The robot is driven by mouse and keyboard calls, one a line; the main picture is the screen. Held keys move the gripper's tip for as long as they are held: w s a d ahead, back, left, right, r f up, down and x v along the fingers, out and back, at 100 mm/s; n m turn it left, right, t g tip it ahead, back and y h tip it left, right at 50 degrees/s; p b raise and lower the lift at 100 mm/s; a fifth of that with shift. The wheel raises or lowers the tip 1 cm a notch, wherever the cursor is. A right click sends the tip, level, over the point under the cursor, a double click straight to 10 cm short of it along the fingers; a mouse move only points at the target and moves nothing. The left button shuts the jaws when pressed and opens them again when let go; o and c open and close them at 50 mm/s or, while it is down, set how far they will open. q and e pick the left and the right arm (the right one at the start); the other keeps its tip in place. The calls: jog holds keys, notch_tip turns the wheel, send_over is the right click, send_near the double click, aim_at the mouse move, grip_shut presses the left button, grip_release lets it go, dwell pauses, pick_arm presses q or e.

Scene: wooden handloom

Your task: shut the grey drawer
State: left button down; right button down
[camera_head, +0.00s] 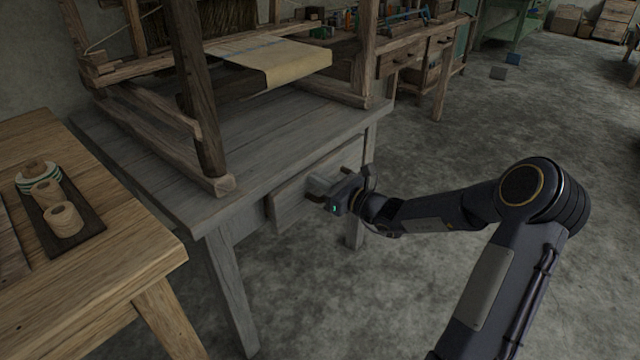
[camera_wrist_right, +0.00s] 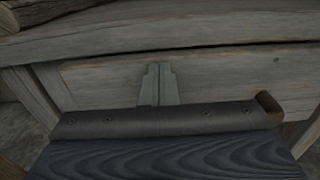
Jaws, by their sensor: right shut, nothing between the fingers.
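The grey drawer's front (camera_head: 290,207) sits under the top of the grey wooden table (camera_head: 235,205), on its right-hand side. In the right wrist view, the drawer front (camera_wrist_right: 215,80) is a pale grey plank with a dark line along its upper edge. I cannot tell how far the drawer stands out. My right gripper (camera_head: 318,188) is at the middle of the drawer front. Its two fingers (camera_wrist_right: 159,84) are together and empty, pointing at the plank. Whether they touch it is unclear. The gripper hides part of the drawer front. My left gripper is not in view.
A wooden loom frame (camera_head: 203,120) with pale cloth (camera_head: 290,64) stands on the grey table. A lighter wooden table (camera_head: 110,255) with a dark tray (camera_head: 82,236) of spools is at left. A workbench (camera_head: 425,50) stands behind. The floor at right is mostly clear.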

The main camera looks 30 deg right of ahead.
aim_at(307, 170)
jog(key=x, duration=0.4)
jog(key=shift+w, duration=0.1)
jog(key=shift+r, duration=0.2)
dwell(0.3)
